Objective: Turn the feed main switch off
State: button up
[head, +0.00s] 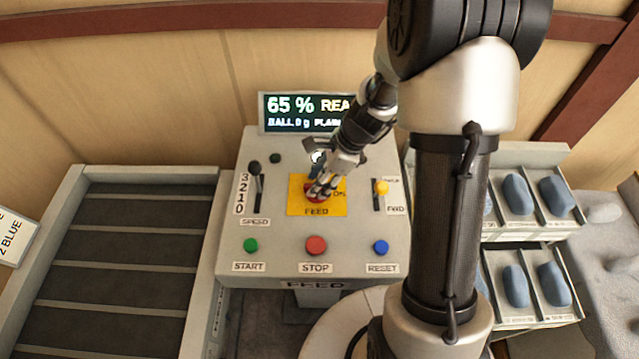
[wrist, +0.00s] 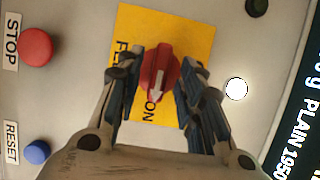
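The feed main switch is a red knob (wrist: 160,72) on a yellow plate (head: 297,206) marked FEED, in the middle of the grey console. A white pointer on the knob points toward the ON label in the wrist view. My gripper (head: 322,188) reaches down over the knob in the head view and covers much of it. In the wrist view, the two fingers of my gripper (wrist: 164,75) stand on either side of the knob. Narrow gaps seem to show beside it, so the fingers look open around it; contact is hard to tell.
The console has a SPEED lever (head: 258,186), a yellow-topped lever (head: 381,188), and green START (head: 250,245), red STOP (head: 316,245) and blue RESET (head: 381,247) buttons. A display (head: 290,112) reading 65 % stands behind. A conveyor (head: 120,260) lies left; bins of blue pieces (head: 518,194) stand right.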

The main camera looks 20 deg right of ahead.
jog(key=shift+a+f, duration=0.1)
jog(key=shift+f, duration=0.2)
jog(key=shift+c, duration=0.4)
grip_shut()
